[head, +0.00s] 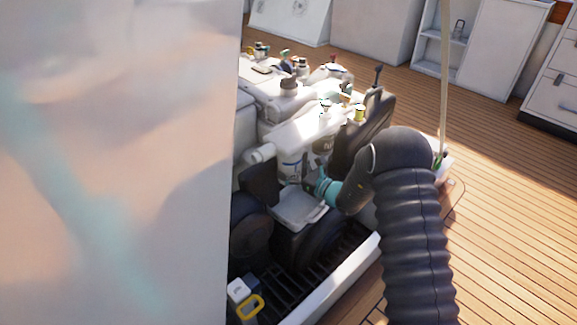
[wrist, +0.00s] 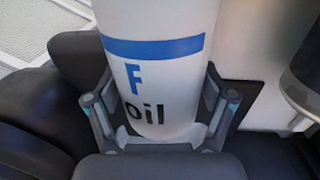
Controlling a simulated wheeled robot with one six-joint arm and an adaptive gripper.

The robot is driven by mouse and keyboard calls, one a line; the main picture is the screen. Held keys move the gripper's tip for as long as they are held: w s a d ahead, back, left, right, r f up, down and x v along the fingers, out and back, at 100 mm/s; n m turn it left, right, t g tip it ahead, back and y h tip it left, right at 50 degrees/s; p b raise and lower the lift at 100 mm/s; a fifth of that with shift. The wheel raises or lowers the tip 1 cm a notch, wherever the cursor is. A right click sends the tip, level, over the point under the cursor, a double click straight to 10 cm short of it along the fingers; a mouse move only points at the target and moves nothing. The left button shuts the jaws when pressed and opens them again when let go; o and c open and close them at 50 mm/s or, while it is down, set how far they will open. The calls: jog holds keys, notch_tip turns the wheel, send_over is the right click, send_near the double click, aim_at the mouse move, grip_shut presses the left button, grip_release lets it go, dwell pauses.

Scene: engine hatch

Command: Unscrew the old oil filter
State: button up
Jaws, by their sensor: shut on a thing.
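The old oil filter (wrist: 158,72) is a white cylinder with a blue band and the letters "F" and "oil", large in the middle of the wrist view. My gripper (wrist: 160,103) has one finger on each side of it and is shut on its body. In the head view the filter (head: 291,168) shows as a small white cylinder on the engine. My arm reaches it from the right, with teal parts near the gripper. The filter's threaded end and its seat are hidden.
The white engine block (head: 287,95) with several caps and fittings stands behind. A dark cylinder (wrist: 305,70) is close on the right in the wrist view. A grey tray (head: 298,208) lies below the filter. A pale panel (head: 115,160) blocks the head view's left side.

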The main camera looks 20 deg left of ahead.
jog(key=shift+a+r, duration=0.1)
jog(key=shift+m+t+h+b, duration=0.6)
jog(key=shift+m+t, duration=0.2)
jog(key=shift+t, duration=0.3)
jog(key=shift+m+t+h, duration=0.4)
jog(key=shift+m+t, duration=0.1)
jog(key=shift+t, duration=0.1)
jog(key=shift+r, duration=0.1)
jog(key=o, duration=1.4)
jog(key=shift+a, duration=0.1)
